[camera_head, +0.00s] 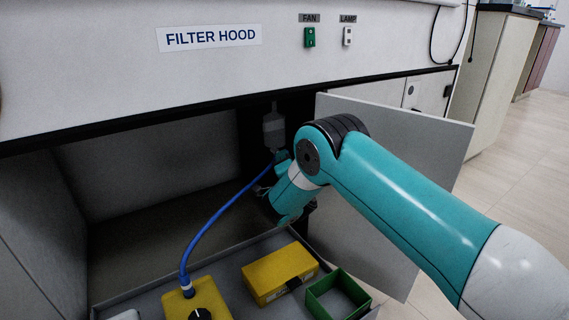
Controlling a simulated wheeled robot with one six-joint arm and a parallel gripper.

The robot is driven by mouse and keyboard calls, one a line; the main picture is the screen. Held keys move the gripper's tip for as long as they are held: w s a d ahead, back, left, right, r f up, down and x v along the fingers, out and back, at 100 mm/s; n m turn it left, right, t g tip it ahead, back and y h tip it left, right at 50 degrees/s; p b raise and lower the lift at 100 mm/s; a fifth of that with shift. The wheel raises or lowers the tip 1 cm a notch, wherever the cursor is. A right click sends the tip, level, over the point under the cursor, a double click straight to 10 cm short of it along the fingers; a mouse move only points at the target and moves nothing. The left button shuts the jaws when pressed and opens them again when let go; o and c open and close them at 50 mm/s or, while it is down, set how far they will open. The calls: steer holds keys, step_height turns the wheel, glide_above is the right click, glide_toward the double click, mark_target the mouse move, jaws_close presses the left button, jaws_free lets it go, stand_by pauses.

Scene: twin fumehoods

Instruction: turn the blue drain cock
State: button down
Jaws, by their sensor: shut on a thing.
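My gripper (262,190) is inside the open cabinet under the filter hood, at the upper end of a blue hose (222,210). Its dark fingers are small and partly covered by my teal wrist. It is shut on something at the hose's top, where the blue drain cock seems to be. The cock itself is hidden behind my wrist, so its angle cannot be told. A grey bottle-shaped fitting (273,130) hangs just above. The hose curves down left to a yellow box with a black knob (197,302).
A grey tray (228,262) on the cabinet floor holds a second yellow box (279,272) and a green open box (337,297). The open cabinet door (425,130) stands behind my arm at right. The cabinet's left side is empty.

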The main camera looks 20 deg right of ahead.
steer(key=m+g+b, duration=0.1)
steer(key=m, duration=0.2)
steer(key=m+g+b, duration=0.1)
steer(key=m+b, duration=0.1)
steer(key=m, duration=0.1)
steer(key=shift+d+r+h, duration=0.1)
steer(key=shift+d+h, duration=0.05)
steer(key=shift+h, duration=0.25)
stand_by(0.3)
steer(key=c, duration=1.3)
jaws_free()
steer(key=shift+d, duration=0.1)
steer(key=shift+c, duration=0.2)
steer(key=shift+o, duration=0.7)
steer(key=shift+r, duration=0.1)
steer(key=shift+a, duration=0.2)
